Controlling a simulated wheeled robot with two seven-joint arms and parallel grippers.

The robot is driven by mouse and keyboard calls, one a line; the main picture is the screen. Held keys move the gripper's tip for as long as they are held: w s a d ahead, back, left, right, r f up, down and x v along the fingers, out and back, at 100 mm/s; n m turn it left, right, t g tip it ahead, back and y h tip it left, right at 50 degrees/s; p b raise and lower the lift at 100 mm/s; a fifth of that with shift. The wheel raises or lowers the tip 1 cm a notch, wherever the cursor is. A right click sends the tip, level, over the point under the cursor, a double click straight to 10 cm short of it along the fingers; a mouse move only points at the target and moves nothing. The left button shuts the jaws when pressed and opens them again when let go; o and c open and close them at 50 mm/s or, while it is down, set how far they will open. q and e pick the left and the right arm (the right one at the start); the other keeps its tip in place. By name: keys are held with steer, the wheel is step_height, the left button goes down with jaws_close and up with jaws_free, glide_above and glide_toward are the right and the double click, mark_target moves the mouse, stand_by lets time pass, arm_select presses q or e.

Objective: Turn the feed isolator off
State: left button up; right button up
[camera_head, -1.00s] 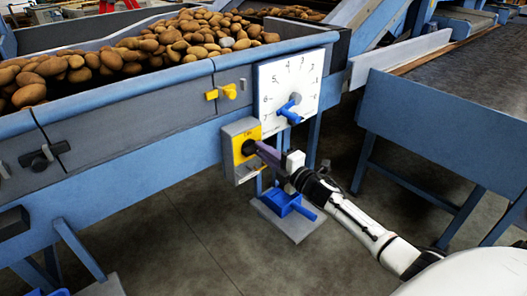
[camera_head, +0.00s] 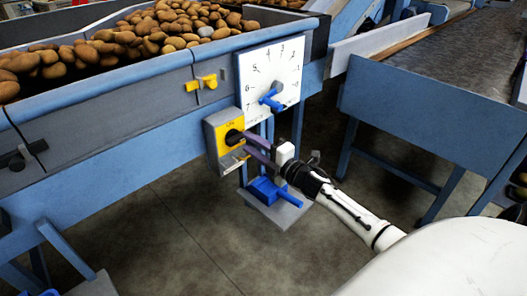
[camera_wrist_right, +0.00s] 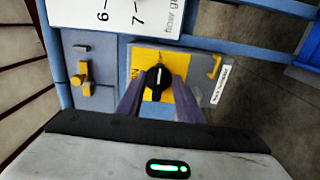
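The feed isolator is a grey box (camera_head: 216,152) with a yellow plate and a black rotary knob (camera_head: 233,137), mounted below the hopper's edge. In the right wrist view the knob (camera_wrist_right: 158,78) has a white mark running roughly up and down the picture. My right gripper (camera_head: 246,145) is open, its purple fingers pointing at the knob. In the right wrist view the gripper (camera_wrist_right: 161,82) has one finger on each side of the knob, with gaps visible. I cannot tell whether the tips reach past its front. My left gripper is not in view.
A white dial (camera_head: 270,75) with a blue pointer is above the isolator. A yellow handle (camera_head: 201,83) is on the hopper side. Potatoes (camera_head: 150,35) fill the hopper. A blue conveyor (camera_head: 430,115) stands right.

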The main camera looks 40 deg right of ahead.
steer(key=s, duration=0.8)
steer(key=shift+d, duration=0.3)
steer(key=shift+s, duration=0.15)
steer(key=s+a+f+m+g+p, duration=0.1)
steer(key=s+a+f+m+g, duration=0.3)
steer(key=s+a+f+m, duration=0.4)
steer(key=s+a+f+m+g+y+p, duration=0.1)
steer(key=s+a+f+m+g, duration=0.4)
steer(key=s+a, duration=1.1)
steer(key=a+f+m, duration=0.3)
steer(key=f, duration=0.1)
steer(key=shift+s+a+p, duration=0.15)
steer(key=shift+a+p, duration=0.1)
steer(key=shift+p, duration=0.15)
steer(key=shift+a+y, duration=0.1)
steer(key=shift+y, duration=0.2)
